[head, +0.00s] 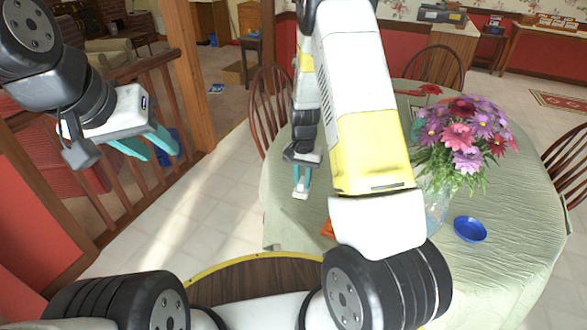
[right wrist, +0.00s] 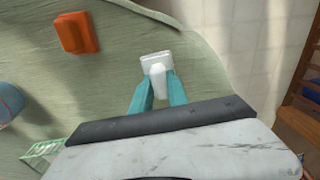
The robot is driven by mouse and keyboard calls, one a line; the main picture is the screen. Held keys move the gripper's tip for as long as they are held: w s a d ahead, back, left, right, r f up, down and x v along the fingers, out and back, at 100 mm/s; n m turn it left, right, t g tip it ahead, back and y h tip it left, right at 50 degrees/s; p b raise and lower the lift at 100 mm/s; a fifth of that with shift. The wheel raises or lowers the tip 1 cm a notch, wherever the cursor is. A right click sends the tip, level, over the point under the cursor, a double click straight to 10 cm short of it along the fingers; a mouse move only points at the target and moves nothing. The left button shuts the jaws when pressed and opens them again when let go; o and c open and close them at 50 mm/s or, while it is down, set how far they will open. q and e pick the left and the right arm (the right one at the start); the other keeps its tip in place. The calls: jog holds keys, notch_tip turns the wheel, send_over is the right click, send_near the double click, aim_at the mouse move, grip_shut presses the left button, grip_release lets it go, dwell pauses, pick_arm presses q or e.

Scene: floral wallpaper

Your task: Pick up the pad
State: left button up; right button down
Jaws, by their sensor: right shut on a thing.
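The pad (right wrist: 158,64) is a small white piece at the fingertips of my right gripper (right wrist: 156,84), over the green tablecloth. In the head view the pad (head: 300,195) shows as a small white patch below my right gripper (head: 302,178), near the table's left edge. The teal fingers are shut on it. I cannot tell whether it touches the cloth. My left gripper (head: 150,146) is at the upper left, away from the table, with its teal fingers apart and empty.
An orange block (right wrist: 78,32) lies on the table (head: 278,212) near the pad, partly hidden by my arm in the head view. A vase of flowers (head: 465,130) and a blue bowl (head: 470,229) stand to the right. Wooden chairs (head: 268,105) surround the table.

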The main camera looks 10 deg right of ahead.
jog(key=s+a+r, duration=0.1)
jog(key=s+a, duration=0.3)
jog(key=s, duration=1.1)
jog(key=shift+r, duration=0.1)
